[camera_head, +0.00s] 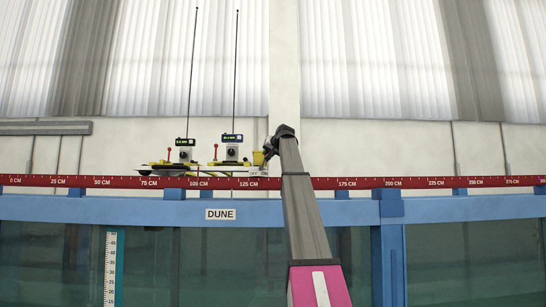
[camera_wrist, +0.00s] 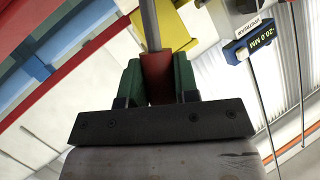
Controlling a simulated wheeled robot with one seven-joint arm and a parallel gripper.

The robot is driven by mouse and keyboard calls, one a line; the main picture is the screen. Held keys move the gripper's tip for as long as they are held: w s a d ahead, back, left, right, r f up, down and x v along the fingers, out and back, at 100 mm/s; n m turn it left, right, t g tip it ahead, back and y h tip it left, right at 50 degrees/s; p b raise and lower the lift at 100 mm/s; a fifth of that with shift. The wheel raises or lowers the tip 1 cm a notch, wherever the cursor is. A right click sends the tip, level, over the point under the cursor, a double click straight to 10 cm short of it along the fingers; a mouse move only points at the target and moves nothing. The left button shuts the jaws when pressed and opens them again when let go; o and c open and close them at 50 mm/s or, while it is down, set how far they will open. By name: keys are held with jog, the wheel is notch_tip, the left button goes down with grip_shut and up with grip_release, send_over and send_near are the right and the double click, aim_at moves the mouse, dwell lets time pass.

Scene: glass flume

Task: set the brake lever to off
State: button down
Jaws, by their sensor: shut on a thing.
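In the wrist view my gripper (camera_wrist: 158,85) has its green fingers shut on the red grip of the brake lever (camera_wrist: 157,68). The lever's grey rod (camera_wrist: 150,25) runs from the grip to the top of the picture. A yellow part (camera_wrist: 174,28) lies behind the rod. In the head view my gripper (camera_head: 268,150) is at the rail, right of the two gauge carriages. The held lever is hidden or too small to make out there.
A gauge carriage (camera_head: 232,150) with a tall rod stands just left of my gripper. Another carriage (camera_head: 184,152) stands further left. Two small red-knobbed levers show beside them. A red scale rail (camera_head: 420,183) runs above the blue flume frame (camera_head: 440,209). The rail is clear to the right.

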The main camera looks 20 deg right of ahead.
jog(key=shift+w+a+r+n+g+h, duration=0.2)
jog(key=shift+a+r+n+g+h, duration=0.05)
jog(key=shift+a+n+h, duration=0.3)
jog(key=shift+w+a+r+n+g+h, duration=0.15)
jog(key=shift+a+r+n+g+h, duration=0.1)
jog(key=shift+a+n+h, duration=0.25)
jog(key=shift+w+a+n+g+h, duration=0.15)
jog(key=shift+a+n+g+h, duration=0.25)
jog(key=shift+a, duration=0.35)
jog(key=c, duration=0.9)
grip_release()
jog(key=shift+a, duration=0.1)
jog(key=shift+o, duration=0.2)
jog(key=v, duration=1)
jog(key=shift+s, duration=0.35)
